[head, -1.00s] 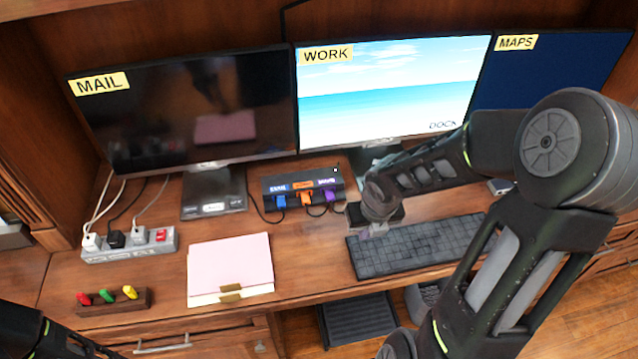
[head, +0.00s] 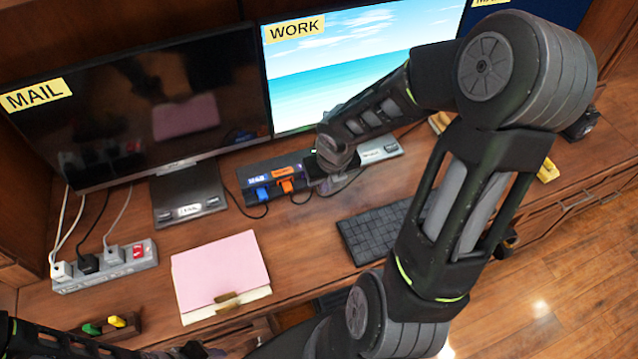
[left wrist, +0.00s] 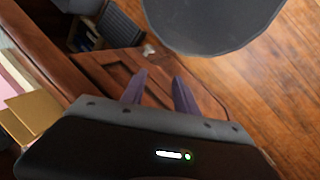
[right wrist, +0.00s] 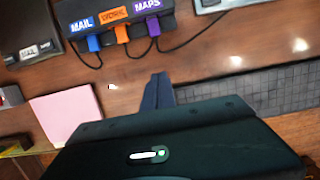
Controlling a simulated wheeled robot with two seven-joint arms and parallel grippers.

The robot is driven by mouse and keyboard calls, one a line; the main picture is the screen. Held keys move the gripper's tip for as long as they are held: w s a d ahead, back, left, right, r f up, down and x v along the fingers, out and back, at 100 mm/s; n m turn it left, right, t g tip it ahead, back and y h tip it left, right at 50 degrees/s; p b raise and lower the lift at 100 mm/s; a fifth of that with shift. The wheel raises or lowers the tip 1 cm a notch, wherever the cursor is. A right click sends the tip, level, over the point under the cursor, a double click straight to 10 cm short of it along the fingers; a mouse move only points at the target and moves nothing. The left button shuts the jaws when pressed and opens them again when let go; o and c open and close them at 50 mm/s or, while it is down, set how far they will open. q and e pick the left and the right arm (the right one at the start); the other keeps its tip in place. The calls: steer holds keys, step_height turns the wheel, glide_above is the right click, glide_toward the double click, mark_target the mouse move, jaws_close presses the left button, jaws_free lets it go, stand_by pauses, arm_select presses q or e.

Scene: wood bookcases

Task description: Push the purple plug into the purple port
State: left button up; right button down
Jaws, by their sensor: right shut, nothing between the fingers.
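The black hub (right wrist: 170,22) has the labels MAIL, WORK and MAPS; it also shows in the head view (head: 243,176). The purple plug (right wrist: 153,26) sits at its front under the purple MAPS label, at the purple port, with a dark cable. I cannot tell how deep it sits. In the head view my right arm hides it. My right gripper (right wrist: 158,88) is shut and empty, its fingertips in front of the hub and apart from the plug in the picture. My left gripper (left wrist: 157,92) is open and empty, low near the desk's front.
A blue plug (head: 262,194) and an orange plug (head: 286,185) sit beside it on the hub. A keyboard (head: 375,230), pink folder (head: 220,270) and power strip (head: 105,267) lie on the desk. Monitors stand behind. Bare wood lies between folder and keyboard.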

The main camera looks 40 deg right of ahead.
steer(key=b+x, duration=0.5)
steer(key=x, duration=0.5)
steer(key=w, duration=0.1)
steer(key=w+d+p, duration=0.1)
steer(key=w, duration=0.1)
steer(key=shift+r, duration=0.15)
steer(key=shift+w+d+p, duration=0.1)
steer(key=shift+w+p, duration=0.2)
steer(key=shift+w, duration=0.15)
